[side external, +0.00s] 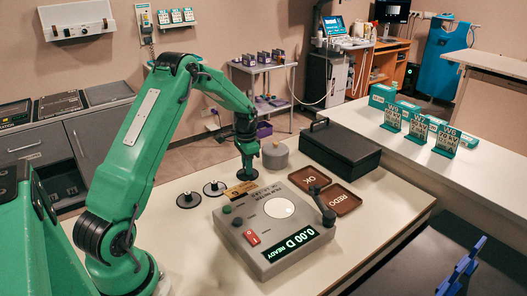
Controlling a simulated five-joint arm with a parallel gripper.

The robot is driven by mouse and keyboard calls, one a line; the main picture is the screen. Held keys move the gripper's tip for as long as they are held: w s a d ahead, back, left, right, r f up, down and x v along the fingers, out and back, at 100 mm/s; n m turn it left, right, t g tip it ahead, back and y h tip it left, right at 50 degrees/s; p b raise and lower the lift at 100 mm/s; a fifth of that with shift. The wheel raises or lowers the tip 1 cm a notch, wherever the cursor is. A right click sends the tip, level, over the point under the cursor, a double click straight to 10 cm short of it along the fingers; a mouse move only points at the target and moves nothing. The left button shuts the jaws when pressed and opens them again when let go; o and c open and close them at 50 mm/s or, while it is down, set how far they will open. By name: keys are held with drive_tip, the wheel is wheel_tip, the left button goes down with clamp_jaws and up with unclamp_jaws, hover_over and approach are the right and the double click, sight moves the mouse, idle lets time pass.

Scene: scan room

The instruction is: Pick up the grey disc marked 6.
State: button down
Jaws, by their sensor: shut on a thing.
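My gripper (248,173) points down over the cream table, behind the grey instrument. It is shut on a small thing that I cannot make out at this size. One is the nearer disc (189,199); the other is the farther disc (214,188). I cannot read any number on them, so I cannot tell which disc is marked 6. A small brass-coloured plate (239,189) with dark marks lies just below my gripper.
A grey instrument (272,237) with a round white plate and a lit display stands in front. A grey cylinder (275,156) is close right of my gripper. A black case (341,148) and two brown trays, OK (309,179) and REDO (341,201), are farther right.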

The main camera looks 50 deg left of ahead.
drive_tip(key=shift+r, duration=0.15)
drive_tip(key=shift+r, duration=0.6)
drive_tip(key=r, duration=0.1)
drive_tip(key=d+r, duration=0.1)
drive_tip(key=r, duration=0.1)
drive_tip(key=shift+r, duration=0.1)
drive_tip(key=d+r, duration=0.6)
drive_tip(key=d, duration=0.4)
drive_tip(key=shift+s+d+r, duration=0.15)
drive_tip(key=shift+s+d, duration=0.05)
drive_tip(key=shift+d, duration=0.15)
drive_tip(key=shift+d, duration=0.1)
